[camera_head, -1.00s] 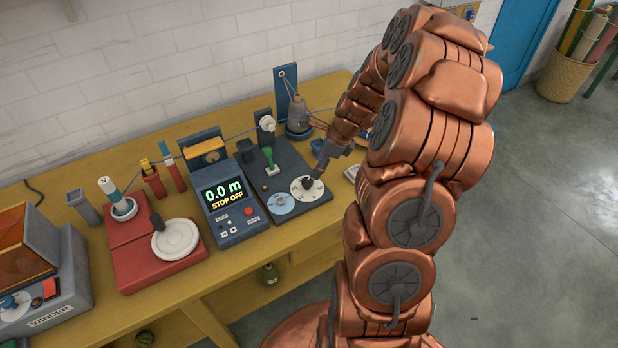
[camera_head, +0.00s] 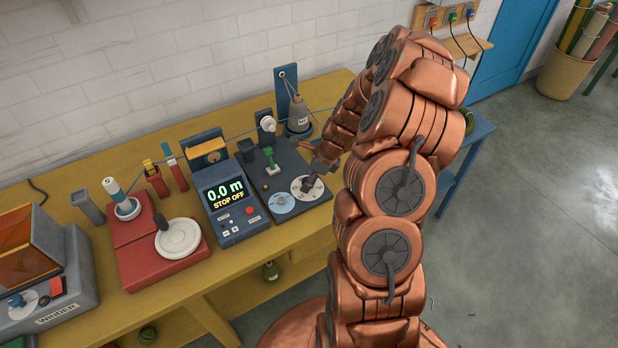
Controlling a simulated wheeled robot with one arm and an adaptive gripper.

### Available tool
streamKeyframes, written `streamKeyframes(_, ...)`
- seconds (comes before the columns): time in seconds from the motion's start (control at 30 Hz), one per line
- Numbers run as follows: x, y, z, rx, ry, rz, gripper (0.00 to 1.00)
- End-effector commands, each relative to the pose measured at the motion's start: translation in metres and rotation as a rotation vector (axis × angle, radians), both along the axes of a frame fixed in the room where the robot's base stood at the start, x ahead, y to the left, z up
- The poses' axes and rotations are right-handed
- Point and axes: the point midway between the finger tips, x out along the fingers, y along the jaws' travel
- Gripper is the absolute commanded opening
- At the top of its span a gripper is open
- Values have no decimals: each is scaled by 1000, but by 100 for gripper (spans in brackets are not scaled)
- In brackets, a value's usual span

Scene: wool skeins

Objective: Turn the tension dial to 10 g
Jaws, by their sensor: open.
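The tension dial is a white round disc (camera_head: 303,193) with a dark knob (camera_head: 308,183) in its middle, on a dark base plate (camera_head: 285,163). Its marks are too small to read. A pale blue round disc (camera_head: 281,204) sits just left of it.
A blue meter box (camera_head: 231,207) reading "0.0 m STOP OFF" stands left of the base plate. A green lever (camera_head: 270,160), a white tensioner wheel (camera_head: 267,124) and a yarn cone (camera_head: 299,115) stand behind. A red unit (camera_head: 138,240) is farther left.

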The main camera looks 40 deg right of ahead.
Motion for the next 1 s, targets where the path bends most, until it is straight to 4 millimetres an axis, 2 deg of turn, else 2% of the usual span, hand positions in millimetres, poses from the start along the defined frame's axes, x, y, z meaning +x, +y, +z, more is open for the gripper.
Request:
streamKeyframes(0.07,0,0,0,0,0,0,61)
streamKeyframes(0.63,0,0,0,0,0,0,2)
streamKeyframes(1.0,1,-1,-2,0,-1,68,2)
